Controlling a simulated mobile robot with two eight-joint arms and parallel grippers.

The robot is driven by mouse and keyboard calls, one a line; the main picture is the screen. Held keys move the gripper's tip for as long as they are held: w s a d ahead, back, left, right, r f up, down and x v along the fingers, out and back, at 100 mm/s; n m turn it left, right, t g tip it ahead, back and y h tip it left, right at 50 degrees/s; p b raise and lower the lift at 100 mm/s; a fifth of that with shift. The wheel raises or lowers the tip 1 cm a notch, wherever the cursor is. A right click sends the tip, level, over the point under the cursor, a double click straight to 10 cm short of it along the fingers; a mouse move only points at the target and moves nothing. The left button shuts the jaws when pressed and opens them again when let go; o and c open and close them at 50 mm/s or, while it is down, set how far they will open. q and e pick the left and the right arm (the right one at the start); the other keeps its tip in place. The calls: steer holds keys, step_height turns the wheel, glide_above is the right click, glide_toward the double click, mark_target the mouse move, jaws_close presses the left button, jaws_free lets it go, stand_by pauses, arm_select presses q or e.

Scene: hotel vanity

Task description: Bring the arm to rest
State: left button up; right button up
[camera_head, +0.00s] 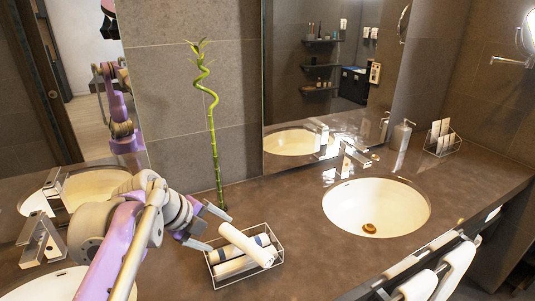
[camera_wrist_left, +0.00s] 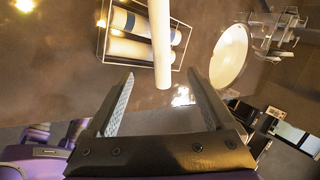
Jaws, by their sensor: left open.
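My left gripper (camera_head: 208,228) reaches over the counter from the left, just left of a wire basket (camera_head: 213,279). Its two fingers are apart with nothing between them. In the left wrist view the open fingers (camera_wrist_left: 162,92) point toward the basket (camera_wrist_left: 104,30). A white rolled towel (camera_head: 245,244) lies slanted on top of other rolled towels (camera_head: 233,266) in the basket. In the wrist view this top towel (camera_wrist_left: 160,40) extends past the basket's edge, with its end beyond the fingertips and apart from them. My right gripper is not in view.
A tall curly bamboo stalk (camera_head: 215,150) stands close behind the gripper. A round sink (camera_head: 376,207) with a faucet (camera_head: 350,158) lies to the right. A soap dispenser (camera_head: 400,135) and a rack of folded cloths (camera_head: 441,138) stand at the back right. Counter (camera_head: 310,255) between basket and sink is clear.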

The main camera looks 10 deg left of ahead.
arm_select(q)
steer(key=s+f+n+y+p, duration=0.1)
steer(key=s+f+n, duration=0.3)
steer(key=s+n, duration=0.2)
steer(key=s+d+f+n+y+p, duration=0.1)
steer(key=s+f+n+p, duration=0.1)
steer(key=s+f+n, duration=0.3)
steer(key=s+d+f+n+y+p, duration=0.1)
steer(key=s+f+n+p, duration=0.1)
steer(key=s+f+n, duration=0.3)
steer(key=shift+s+f+n+g+y, duration=0.15)
steer(key=shift+s+n, duration=0.45)
steer(key=shift+n, duration=0.6)
steer(key=shift+s+n+g+y, duration=0.1)
steer(key=shift+s+n, duration=0.45)
steer(key=shift+n, duration=0.65)
steer(key=shift+s+f+n+g+y, duration=0.15)
steer(key=shift+s+n, duration=0.45)
steer(key=shift+n, duration=0.6)
steer(key=shift+s+f+n, duration=0.35)
steer(key=shift+s+n, duration=0.05)
steer(key=shift+n, duration=0.2)
